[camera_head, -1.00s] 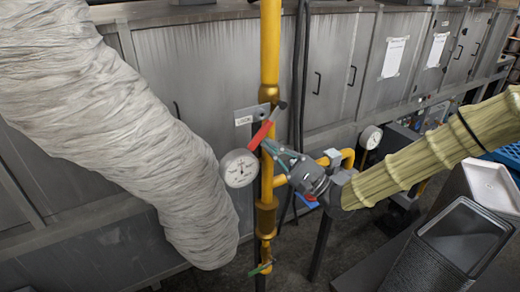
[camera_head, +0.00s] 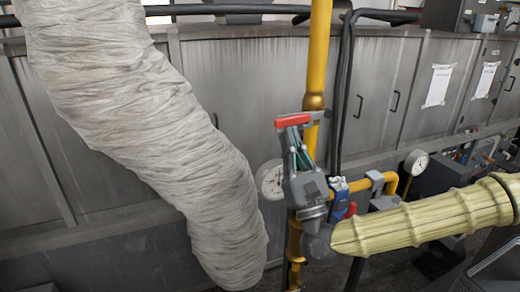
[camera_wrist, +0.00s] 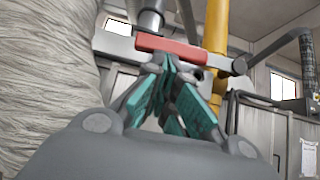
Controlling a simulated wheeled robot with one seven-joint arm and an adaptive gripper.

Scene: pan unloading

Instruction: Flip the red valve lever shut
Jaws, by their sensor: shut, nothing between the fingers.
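The red valve lever (camera_head: 292,121) lies nearly level, pointing left from its dark pivot end at the yellow vertical pipe (camera_head: 319,55). In the wrist view the red lever (camera_wrist: 170,50) crosses the upper middle, left of the yellow pipe (camera_wrist: 216,30). My gripper (camera_head: 292,130) is below the lever with its fingers pointing up. Its teal-padded fingertips (camera_wrist: 168,64) are shut together with nothing between them, right under the lever's underside. I cannot tell whether they touch it.
A round gauge (camera_head: 270,180) sits left of my gripper. A large wrapped duct (camera_head: 150,130) fills the left side. Grey cabinets (camera_head: 240,85) stand behind.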

